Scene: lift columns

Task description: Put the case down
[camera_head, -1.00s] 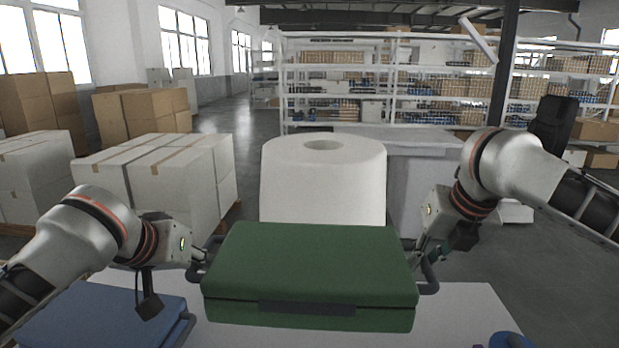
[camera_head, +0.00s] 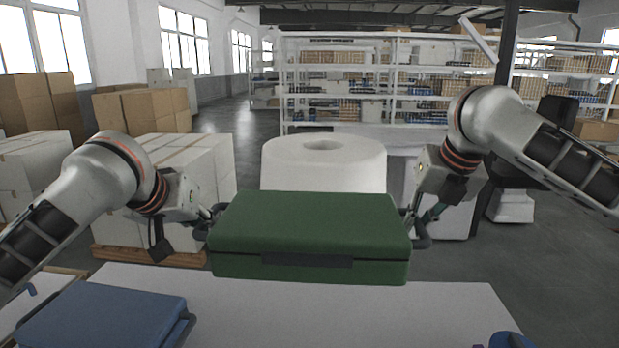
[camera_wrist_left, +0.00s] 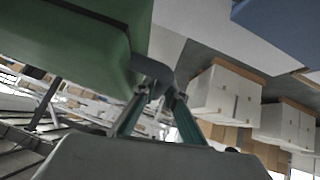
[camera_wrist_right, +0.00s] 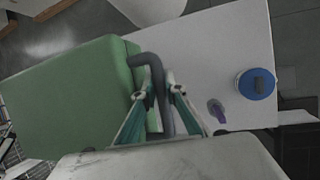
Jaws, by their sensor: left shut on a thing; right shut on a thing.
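The green case (camera_head: 310,232) is held level between my two grippers, apparently above the far part of the white table (camera_head: 270,315). It has a dark handle on each short side and a dark strip on its front. My left gripper (camera_head: 207,222) is shut on the case's left handle; the left wrist view shows the case (camera_wrist_left: 95,50) and the fingers at the handle (camera_wrist_left: 152,75). My right gripper (camera_head: 413,222) is shut on the right handle, and the right wrist view shows this handle (camera_wrist_right: 160,90) between the fingers. The case's underside is hidden.
A blue case (camera_head: 105,318) lies at the table's left front. A blue round object (camera_head: 508,340) is at the right front, with a small purple item (camera_wrist_right: 217,110) near it. A large white roll (camera_head: 322,165) stands behind the table. The table's middle is clear.

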